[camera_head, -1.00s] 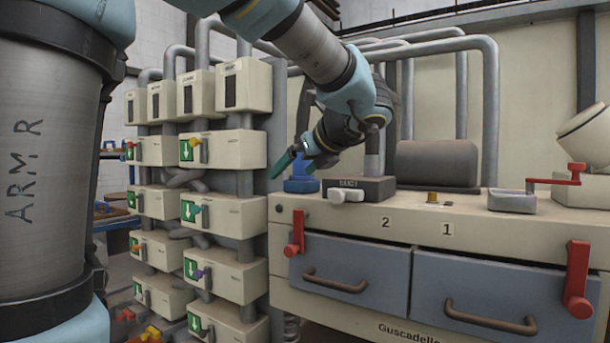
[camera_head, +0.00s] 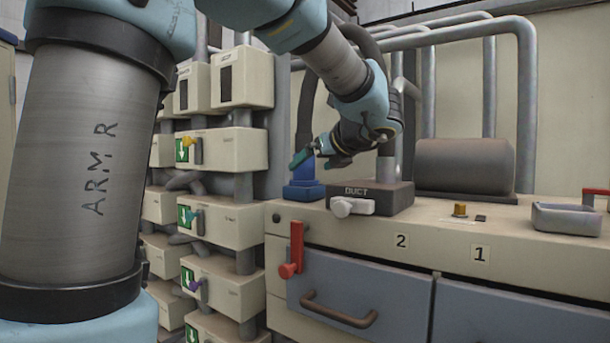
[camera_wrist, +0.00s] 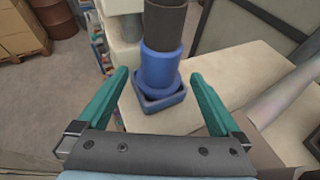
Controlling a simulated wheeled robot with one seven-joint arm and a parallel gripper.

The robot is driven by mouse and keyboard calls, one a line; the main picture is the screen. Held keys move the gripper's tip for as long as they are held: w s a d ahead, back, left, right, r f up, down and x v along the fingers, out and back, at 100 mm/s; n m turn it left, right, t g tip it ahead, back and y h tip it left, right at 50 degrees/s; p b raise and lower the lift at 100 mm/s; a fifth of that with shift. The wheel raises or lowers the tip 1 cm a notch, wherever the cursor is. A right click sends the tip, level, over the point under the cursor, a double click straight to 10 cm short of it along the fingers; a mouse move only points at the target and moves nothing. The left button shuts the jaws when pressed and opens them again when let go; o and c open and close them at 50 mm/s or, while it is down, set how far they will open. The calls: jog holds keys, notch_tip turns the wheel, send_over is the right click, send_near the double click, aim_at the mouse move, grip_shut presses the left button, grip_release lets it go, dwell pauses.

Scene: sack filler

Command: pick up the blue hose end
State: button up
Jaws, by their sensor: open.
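The blue hose end (camera_head: 309,168) stands upright in a blue square base (camera_head: 303,190) at the left end of the machine's top. A dark hose (camera_head: 306,108) rises from it. In the wrist view the blue hose end (camera_wrist: 160,66) lies between and ahead of my two green fingers, with its blue base (camera_wrist: 160,98) below. My gripper (camera_head: 318,160) is open around the hose end in the head view, and in the wrist view my gripper (camera_wrist: 160,85) has visible room on both sides of it.
A dark cylinder (camera_head: 462,167) and a metal tray (camera_head: 566,218) stand farther right. Stacked cream boxes (camera_head: 232,150) are at the left.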

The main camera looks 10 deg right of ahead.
aim_at(309, 170)
jog(key=shift+p+x, duration=0.9)
jog(key=shift+x, duration=1.85)
jog(key=shift+f, duration=0.15)
jog(key=shift+s+f, duration=0.1)
grip_shut()
